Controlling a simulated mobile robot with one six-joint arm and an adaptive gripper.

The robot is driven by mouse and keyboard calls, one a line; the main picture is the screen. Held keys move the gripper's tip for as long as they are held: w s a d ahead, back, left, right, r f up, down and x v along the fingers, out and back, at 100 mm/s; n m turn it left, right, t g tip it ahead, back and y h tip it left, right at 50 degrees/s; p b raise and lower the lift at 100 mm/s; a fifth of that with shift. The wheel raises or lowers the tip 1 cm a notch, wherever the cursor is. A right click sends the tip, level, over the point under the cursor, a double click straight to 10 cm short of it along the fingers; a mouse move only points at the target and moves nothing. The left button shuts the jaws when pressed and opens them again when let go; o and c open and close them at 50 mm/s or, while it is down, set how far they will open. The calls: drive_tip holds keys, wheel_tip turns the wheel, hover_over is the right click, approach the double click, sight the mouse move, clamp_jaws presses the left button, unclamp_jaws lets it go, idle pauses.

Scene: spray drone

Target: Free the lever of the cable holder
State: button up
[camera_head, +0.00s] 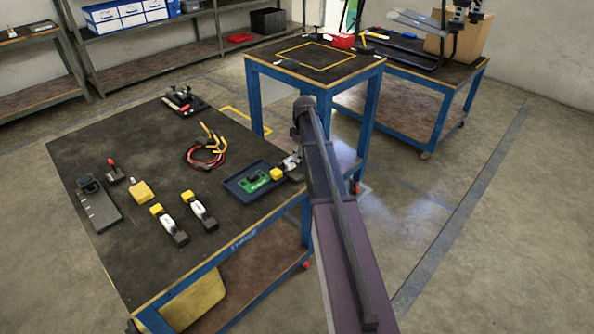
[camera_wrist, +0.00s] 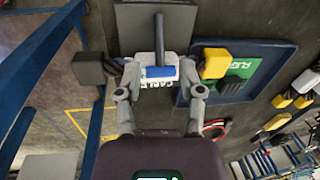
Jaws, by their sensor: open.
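The cable holder shows in the wrist view as a white part with partly covered "CABLE" lettering (camera_wrist: 153,86). Its lever, a dark rod with a blue bar (camera_wrist: 160,72) at the near end, lies over that part. My gripper (camera_wrist: 159,77) is open, one finger on each side of the blue bar; I see a gap beside it, but contact is hard to judge. A yellow block (camera_wrist: 214,63) and a dark block (camera_wrist: 89,68) stand just outside the fingers. In the head view my gripper (camera_head: 291,164) is at the table's right edge, and my arm hides part of the holder.
A blue tray (camera_head: 238,187) with a green board lies left of the holder. Red and black cables (camera_head: 205,152), yellow-capped parts (camera_head: 199,209) and a clamp (camera_head: 183,101) lie on the dark table (camera_head: 105,145). A second blue-legged table (camera_head: 345,68) stands behind.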

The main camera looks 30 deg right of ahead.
sight(297, 164)
drive_tip(key=shift+s+a+f+b, duration=0.1)
drive_tip(key=shift+a+f+b, duration=0.1)
drive_tip(key=shift+f+b, duration=0.95)
drive_tip(key=shift+s+a+f+b, duration=0.1)
drive_tip(key=shift+a+f+b, duration=0.05)
drive_tip(key=shift+f+b, duration=0.95)
drive_tip(key=shift+f, duration=0.2)
clamp_jaws()
drive_tip(key=shift+a, duration=0.2)
drive_tip(key=shift+d, duration=0.1)
